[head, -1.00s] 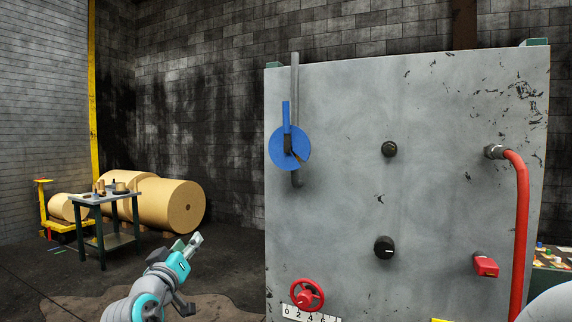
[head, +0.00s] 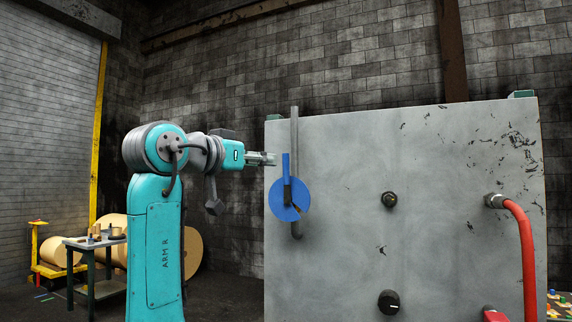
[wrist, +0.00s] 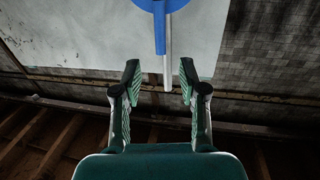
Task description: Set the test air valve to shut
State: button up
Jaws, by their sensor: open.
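The valve is a blue round plate (head: 287,207) with a blue lever (head: 286,166) on the grey panel's upper left. The lever points straight up, along a grey vertical pipe (head: 295,130). In the wrist view, the blue lever (wrist: 159,32) and pipe (wrist: 167,70) show at the top centre, and the picture looks upside down. My gripper (head: 272,159) is open and empty at the panel's left edge, just left of the lever's upper part. In the wrist view, its fingers (wrist: 160,72) are spread, with the lever beyond their tips. I see no contact.
The grey panel (head: 350,160) also carries a black knob (head: 389,199), a lower black dial (head: 388,302) and a red hose (head: 528,260) at right. A small table (head: 95,243) and brown rolls (head: 192,245) stand at the back left.

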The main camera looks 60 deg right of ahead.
aim_at(284, 163)
jog(key=d, duration=0.7)
jog(key=s+d, duration=0.1)
jog(key=d, duration=0.2)
jog(key=shift+d, duration=0.15)
jog(key=shift+s, duration=0.1)
jog(key=shift+c, duration=0.2)
grip_shut()
